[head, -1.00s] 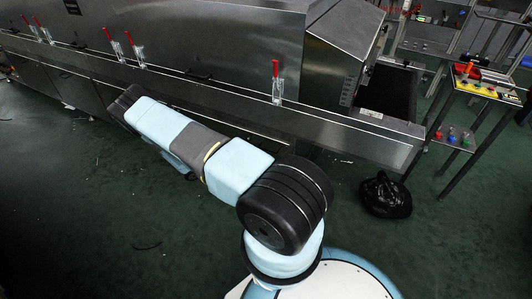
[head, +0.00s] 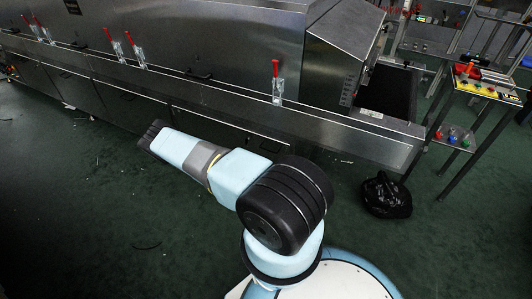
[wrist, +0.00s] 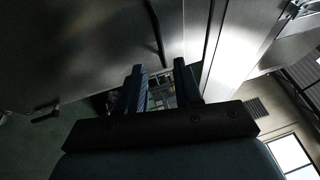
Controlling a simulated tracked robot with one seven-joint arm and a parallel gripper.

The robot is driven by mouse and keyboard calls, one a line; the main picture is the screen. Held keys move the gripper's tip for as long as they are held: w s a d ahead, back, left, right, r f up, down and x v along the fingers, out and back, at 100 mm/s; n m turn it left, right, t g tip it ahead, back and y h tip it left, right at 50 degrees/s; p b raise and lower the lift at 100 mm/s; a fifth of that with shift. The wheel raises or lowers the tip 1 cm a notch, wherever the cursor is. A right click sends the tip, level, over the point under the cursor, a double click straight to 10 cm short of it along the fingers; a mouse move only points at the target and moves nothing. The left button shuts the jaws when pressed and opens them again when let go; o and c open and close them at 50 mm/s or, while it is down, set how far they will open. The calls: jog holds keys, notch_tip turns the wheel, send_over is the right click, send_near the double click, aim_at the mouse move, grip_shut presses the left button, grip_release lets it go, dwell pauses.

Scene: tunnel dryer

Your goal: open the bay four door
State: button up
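The steel dryer's lower side has a row of door panels (head: 238,131) under a long rail. No bay number is readable, so I cannot tell which is the bay four door. The panels I see look shut. In the wrist view, a dark bar handle (wrist: 157,32) stands on a grey metal panel (wrist: 85,50), beyond my fingers. A second dark handle (wrist: 45,115) is at the left. My gripper (wrist: 160,88) has its two fingers apart with nothing between them, and it does not touch the handle. In the head view my arm hides the fingers.
Red-handled clamps (head: 276,80) stand along the rail (head: 330,124). An upper handle (head: 198,76) is on the dryer housing. A black bag (head: 386,195) lies on the floor at right, near a cart (head: 476,90). The green floor (head: 90,220) in front is mostly clear.

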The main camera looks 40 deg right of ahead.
jog(key=r, duration=0.1)
send_over(266, 152)
jog(key=s+a, duration=0.4)
jog(key=shift+w+d+r, duration=0.15)
jog(key=shift+d, duration=0.1)
jog(key=c, duration=0.6)
grip_shut()
dwell(0.3)
